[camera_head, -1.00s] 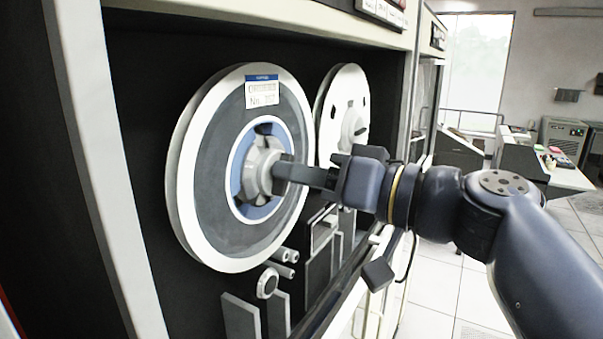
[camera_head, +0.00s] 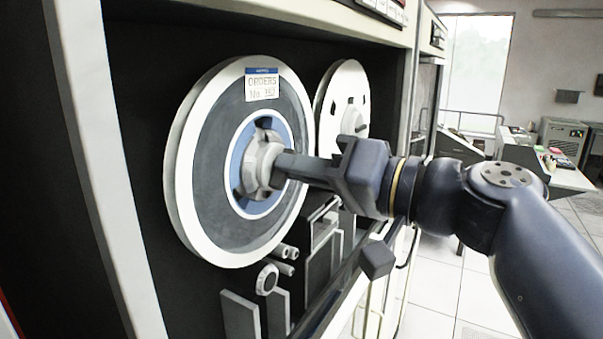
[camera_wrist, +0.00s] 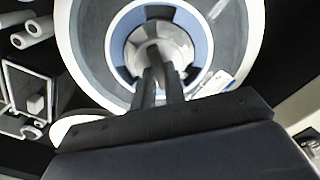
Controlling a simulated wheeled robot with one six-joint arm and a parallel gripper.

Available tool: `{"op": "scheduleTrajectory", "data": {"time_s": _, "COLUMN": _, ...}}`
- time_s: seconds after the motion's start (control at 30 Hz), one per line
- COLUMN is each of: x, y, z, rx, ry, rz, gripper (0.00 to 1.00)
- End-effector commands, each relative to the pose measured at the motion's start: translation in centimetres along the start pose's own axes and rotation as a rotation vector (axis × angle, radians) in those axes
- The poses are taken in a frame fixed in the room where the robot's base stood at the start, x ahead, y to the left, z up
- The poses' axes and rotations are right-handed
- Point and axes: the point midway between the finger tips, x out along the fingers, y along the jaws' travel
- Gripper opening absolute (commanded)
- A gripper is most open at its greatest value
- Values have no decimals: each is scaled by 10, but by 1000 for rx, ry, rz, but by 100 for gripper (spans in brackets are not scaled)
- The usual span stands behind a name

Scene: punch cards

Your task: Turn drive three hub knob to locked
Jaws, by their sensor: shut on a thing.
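The hub knob (camera_head: 257,166) is a grey lobed piece at the middle of the near tape reel (camera_head: 215,165), inside a blue ring. The reel has a white rim and a label reading ORDERS. My gripper (camera_head: 280,165) reaches in from the right and is shut on the hub knob. In the wrist view the two dark fingers (camera_wrist: 160,82) stand close together against the knob (camera_wrist: 158,50), with the blue ring around it. The fingertips' exact contact is partly hidden. I cannot read any lock mark on the knob.
A second reel (camera_head: 346,100) stands behind and to the right in the same cabinet. Below the near reel are small rollers (camera_head: 267,279) and grey blocks. The cabinet's white frame (camera_head: 95,150) stands at the left. Tiled floor (camera_head: 470,300) is open at the right.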

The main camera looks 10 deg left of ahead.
Motion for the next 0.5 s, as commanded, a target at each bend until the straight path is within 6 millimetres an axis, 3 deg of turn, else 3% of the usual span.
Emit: {"op": "scheduleTrajectory", "data": {"time_s": 0.5, "x": 0, "y": 2, "z": 0, "rx": 483, "ry": 1, "rz": 0, "gripper": 0}}
